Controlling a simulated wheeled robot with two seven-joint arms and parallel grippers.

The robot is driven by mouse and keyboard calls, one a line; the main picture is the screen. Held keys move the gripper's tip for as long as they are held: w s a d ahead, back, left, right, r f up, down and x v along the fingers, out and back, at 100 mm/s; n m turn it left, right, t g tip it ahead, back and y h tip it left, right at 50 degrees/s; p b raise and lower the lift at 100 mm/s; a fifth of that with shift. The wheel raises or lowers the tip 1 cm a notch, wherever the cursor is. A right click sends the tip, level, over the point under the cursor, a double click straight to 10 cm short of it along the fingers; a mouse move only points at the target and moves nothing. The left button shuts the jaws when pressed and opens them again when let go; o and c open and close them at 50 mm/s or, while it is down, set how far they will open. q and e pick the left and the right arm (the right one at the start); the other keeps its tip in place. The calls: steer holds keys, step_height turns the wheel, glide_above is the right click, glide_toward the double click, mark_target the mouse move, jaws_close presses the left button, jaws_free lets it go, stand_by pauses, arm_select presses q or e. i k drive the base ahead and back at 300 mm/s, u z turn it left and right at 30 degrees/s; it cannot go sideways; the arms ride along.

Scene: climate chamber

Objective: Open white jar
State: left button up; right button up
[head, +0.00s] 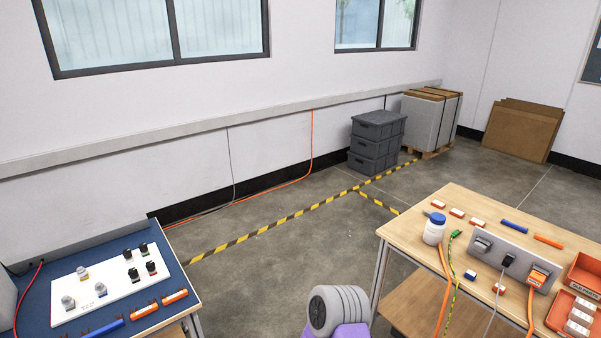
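The white jar (434,231) stands upright at the left side of the wooden table on the right of the head view. It has a blue lid on top, and the lid sits on the jar. Neither of my grippers shows in this view, so I cannot see whether they are open or shut. Nothing is seen touching the jar.
The wooden table (463,199) also holds a grey socket strip (513,256) with plugs, cables, small blocks and red bins (588,273). A blue-topped bench (40,290) with a white panel stands at left. Open floor (270,262) lies between. Grey crates (376,140) stand by the wall.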

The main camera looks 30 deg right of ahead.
mark_target(433, 232)
steer(key=z, duration=0.75)
steer(key=i, duration=1.45)
steer(key=z, duration=1.2)
